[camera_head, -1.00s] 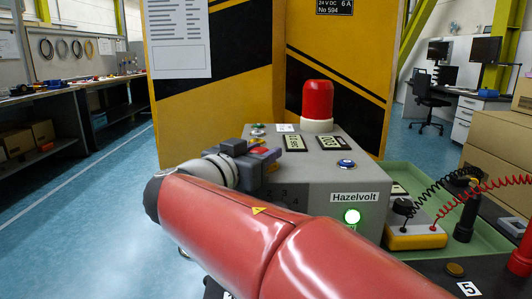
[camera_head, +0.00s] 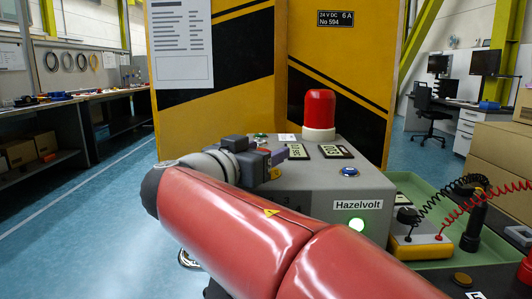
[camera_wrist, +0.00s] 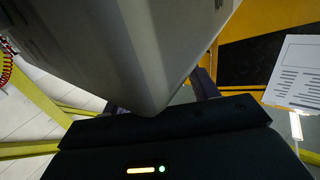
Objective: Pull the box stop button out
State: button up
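The grey Hazelvolt box (camera_head: 315,180) stands right of the middle in the head view. A small red patch (camera_head: 263,150), perhaps the stop button, shows behind my gripper at the box's left side; most of it is hidden. My gripper (camera_head: 277,163) is at that left side, above and behind my red arm. In the wrist view a large grey corner of the box (camera_wrist: 155,50) fills the upper middle. My two dark fingers show apart there, partly hidden by the box, so my gripper (camera_wrist: 160,97) looks open. No button shows between them.
A red lamp (camera_head: 319,112), a blue button (camera_head: 348,171) and lettered plates sit on the box top. A green tray (camera_head: 430,195) with a yellow meter (camera_head: 420,246) and coiled leads lies right. Yellow-black panels (camera_head: 335,70) stand behind.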

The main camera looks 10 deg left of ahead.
jog(key=b+v, duration=0.1)
jog(key=v, duration=0.5)
jog(key=shift+s+a, duration=0.1)
jog(key=shift+s, duration=0.15)
jog(key=shift+s+a, duration=0.2)
jog(key=shift+s, duration=0.4)
